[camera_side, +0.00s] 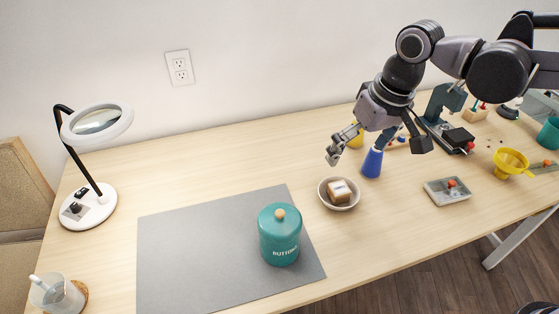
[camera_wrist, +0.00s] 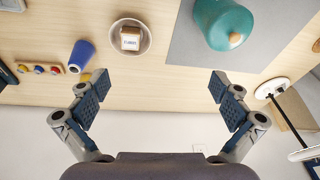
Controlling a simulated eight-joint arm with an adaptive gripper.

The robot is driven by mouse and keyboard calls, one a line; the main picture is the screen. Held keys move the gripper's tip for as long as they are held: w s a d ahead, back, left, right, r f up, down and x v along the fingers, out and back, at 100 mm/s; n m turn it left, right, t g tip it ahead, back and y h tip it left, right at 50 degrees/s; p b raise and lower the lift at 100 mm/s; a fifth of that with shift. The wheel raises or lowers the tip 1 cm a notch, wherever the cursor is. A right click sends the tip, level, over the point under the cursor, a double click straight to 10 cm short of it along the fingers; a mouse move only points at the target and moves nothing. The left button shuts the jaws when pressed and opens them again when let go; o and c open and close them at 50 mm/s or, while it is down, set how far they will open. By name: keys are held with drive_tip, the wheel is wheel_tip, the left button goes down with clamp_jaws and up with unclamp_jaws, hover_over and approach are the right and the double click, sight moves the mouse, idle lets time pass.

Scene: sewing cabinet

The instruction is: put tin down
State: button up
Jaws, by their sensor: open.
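The tin is a teal canister (camera_side: 280,240) with a wooden knob on its lid and the word BUTTONS on its front. It stands upright on the right part of the grey mat (camera_side: 180,250). The tin (camera_wrist: 222,22) also shows at the top of the wrist view, beyond my gripper's fingers. My gripper (camera_side: 345,145) is above the table, behind and to the right of the tin, and apart from it. In the wrist view my gripper (camera_wrist: 156,88) has its two fingers wide apart with nothing between them.
A bowl with a small labelled block (camera_side: 339,191) stands right of the tin. A blue cone-shaped spool (camera_side: 372,162) stands close behind it. A lamp (camera_side: 90,205) and a glass (camera_side: 55,295) are at left. A tray (camera_side: 448,194) and yellow funnel (camera_side: 511,162) are at right.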

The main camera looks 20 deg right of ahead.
drive_tip(key=s+d+f+t, duration=0.1)
drive_tip(key=s+d, duration=0.2)
drive_tip(key=d, duration=0.3)
drive_tip(key=s+d+f+m+t, duration=0.1)
drive_tip(key=s+d+t, duration=0.1)
drive_tip(key=s+d, duration=0.2)
drive_tip(key=s+d+f+t+h, duration=0.1)
drive_tip(key=s+d, duration=0.2)
drive_tip(key=d, duration=0.7)
drive_tip(key=shift+s+m+t, duration=0.15)
drive_tip(key=shift+m+t, duration=0.15)
drive_tip(key=shift+t, duration=0.1)
